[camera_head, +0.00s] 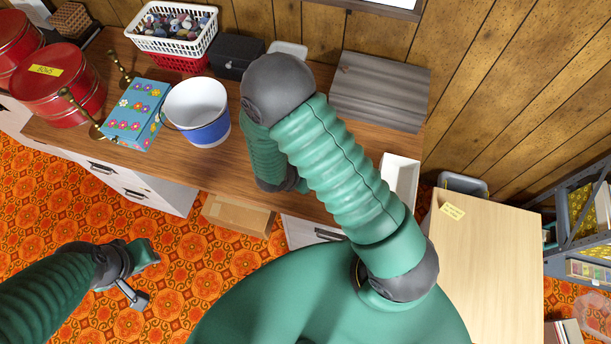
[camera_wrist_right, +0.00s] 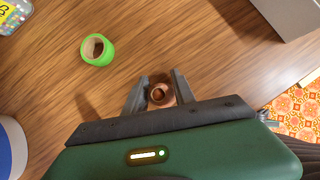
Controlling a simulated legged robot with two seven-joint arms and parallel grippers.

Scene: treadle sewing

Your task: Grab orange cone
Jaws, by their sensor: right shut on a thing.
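In the right wrist view, my right gripper (camera_wrist_right: 160,92) is shut on the orange cone (camera_wrist_right: 161,95). The cone is a small brownish-orange piece seen from above, with a round hollow in its top, between the two grey fingers. In the head view my right arm hides both the right gripper and the cone. My left gripper (camera_head: 147,274) is over the orange patterned floor at the lower left, with its fingers apart and empty.
A green tape roll (camera_wrist_right: 108,58) lies on the wooden table near the right gripper.

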